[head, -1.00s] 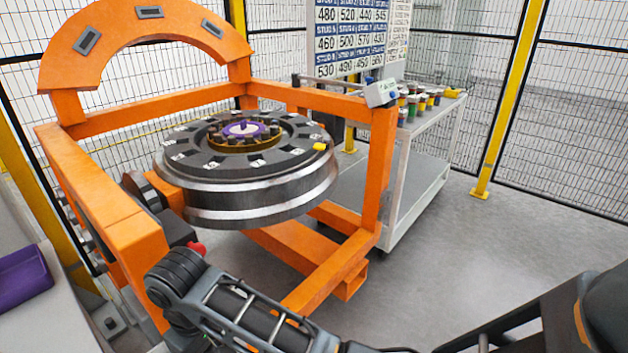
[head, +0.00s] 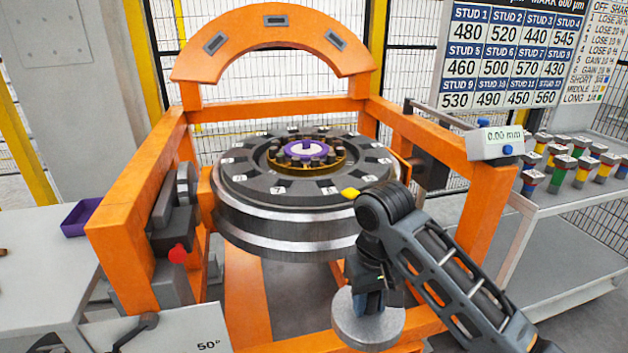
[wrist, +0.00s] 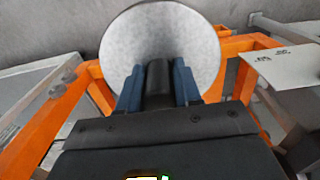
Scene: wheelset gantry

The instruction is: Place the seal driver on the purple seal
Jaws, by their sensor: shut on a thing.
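The seal driver (head: 367,322) is a flat grey disc with a dark handle, held in front of the wheel at the frame's front. My gripper (head: 366,290) is shut on the handle above the disc. In the wrist view, the blue fingers of my gripper (wrist: 157,88) flank the handle and the disc (wrist: 165,30) shows beyond them. The purple seal (head: 320,151) sits at the centre of the wheel hub (head: 270,190), inside a ring of dark studs. In the head view the driver is apart from the seal, lower and nearer the camera.
The orange gantry frame (head: 130,235) surrounds the wheel, with an arch behind it. A gauge reading 0.00 mm (head: 495,142) sits on the right post. A purple tray (head: 75,222) lies on the left bench.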

